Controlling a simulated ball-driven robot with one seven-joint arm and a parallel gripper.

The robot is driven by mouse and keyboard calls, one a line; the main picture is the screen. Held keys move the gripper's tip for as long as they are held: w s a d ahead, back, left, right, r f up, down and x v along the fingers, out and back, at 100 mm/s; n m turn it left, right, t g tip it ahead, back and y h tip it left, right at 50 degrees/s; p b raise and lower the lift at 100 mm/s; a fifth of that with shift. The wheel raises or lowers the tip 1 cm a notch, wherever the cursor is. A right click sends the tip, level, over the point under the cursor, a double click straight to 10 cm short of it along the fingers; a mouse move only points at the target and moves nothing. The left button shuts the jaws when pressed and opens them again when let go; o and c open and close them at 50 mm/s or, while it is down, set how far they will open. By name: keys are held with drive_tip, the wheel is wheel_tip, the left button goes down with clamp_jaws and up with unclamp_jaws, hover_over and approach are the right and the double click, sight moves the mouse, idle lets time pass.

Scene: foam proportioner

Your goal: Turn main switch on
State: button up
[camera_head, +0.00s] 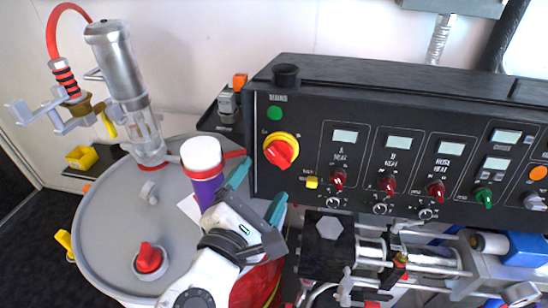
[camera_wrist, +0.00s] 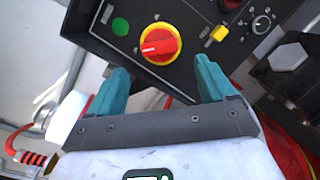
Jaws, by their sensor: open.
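The main switch (camera_head: 281,150) is a red rotary knob on a yellow round plate at the left end of the black control panel (camera_head: 262,190). In the wrist view the switch (camera_wrist: 160,44) is upper centre, ahead of my gripper and between the lines of its fingers. A green round marker (camera_head: 275,113) is above it. My gripper (camera_head: 259,190) has two teal fingers, spread open and empty, below and left of the switch. It also shows in the wrist view (camera_wrist: 163,78), with a gap between fingertips and switch. Nothing hides the knob.
A metal pump (camera_head: 125,90) rises from the drum. Red knobs (camera_head: 338,180) and a yellow button (camera_head: 311,183) are right of the switch. Pipes lie below the panel.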

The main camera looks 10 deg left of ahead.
sight(276, 160)
drive_tip(key=p+x, duration=0.1)
drive_tip(key=x, duration=0.5)
drive_tip(key=shift+w, duration=0.2)
drive_tip(key=shift+c, duration=0.5)
drive_tip(key=c, duration=1)
drive_tip(key=shift+o, duration=0.2)
